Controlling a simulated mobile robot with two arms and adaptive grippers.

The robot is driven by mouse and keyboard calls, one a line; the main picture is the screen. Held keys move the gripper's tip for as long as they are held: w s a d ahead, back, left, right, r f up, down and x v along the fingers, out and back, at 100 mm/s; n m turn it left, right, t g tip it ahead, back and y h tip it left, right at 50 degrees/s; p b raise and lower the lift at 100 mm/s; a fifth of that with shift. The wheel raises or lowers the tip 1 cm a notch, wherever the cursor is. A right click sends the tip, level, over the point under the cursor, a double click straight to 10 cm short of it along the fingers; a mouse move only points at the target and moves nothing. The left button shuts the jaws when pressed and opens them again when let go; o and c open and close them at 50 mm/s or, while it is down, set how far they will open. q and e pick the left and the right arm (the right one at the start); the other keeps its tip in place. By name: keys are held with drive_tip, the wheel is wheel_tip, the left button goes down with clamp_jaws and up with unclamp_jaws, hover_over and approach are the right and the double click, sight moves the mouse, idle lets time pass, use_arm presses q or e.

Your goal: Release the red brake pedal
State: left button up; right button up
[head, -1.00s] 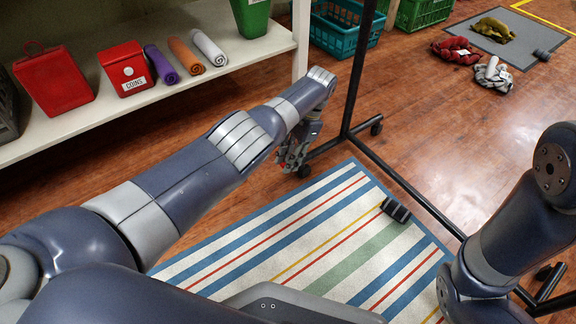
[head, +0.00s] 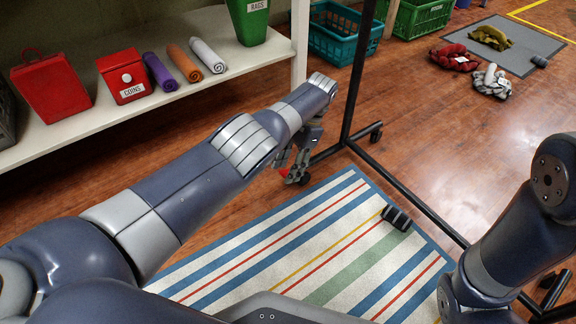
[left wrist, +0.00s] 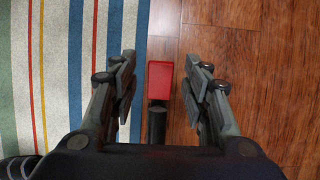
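The red brake pedal (left wrist: 159,80) lies between my left fingers in the left wrist view, with a gap on each side. Its dark stem (left wrist: 157,125) runs toward the gripper's base. My left gripper (left wrist: 160,72) is open, its two fingers apart and not touching the pedal. In the head view the left gripper (head: 298,165) points down beside the foot of the black rack (head: 358,85), and a small bit of red pedal (head: 283,173) shows by its fingers. The wheel there is partly hidden by the gripper. My right gripper is out of view; only the right arm shows.
A striped rug (head: 320,235) covers the floor below, with a dark roll-shaped object (head: 396,218) on it. A white shelf (head: 150,105) at left holds a red coin box (head: 122,77), rolled cloths and bins.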

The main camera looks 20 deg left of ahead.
use_arm(q)
drive_tip(key=shift+r, duration=0.1)
drive_tip(key=shift+r, duration=0.1)
wheel_tip(320, 180, up, 5)
drive_tip(key=shift+w+r, duration=0.25)
drive_tip(key=shift+r, duration=0.45)
drive_tip(key=shift+s+r, duration=0.2)
drive_tip(key=shift+r, duration=1.4)
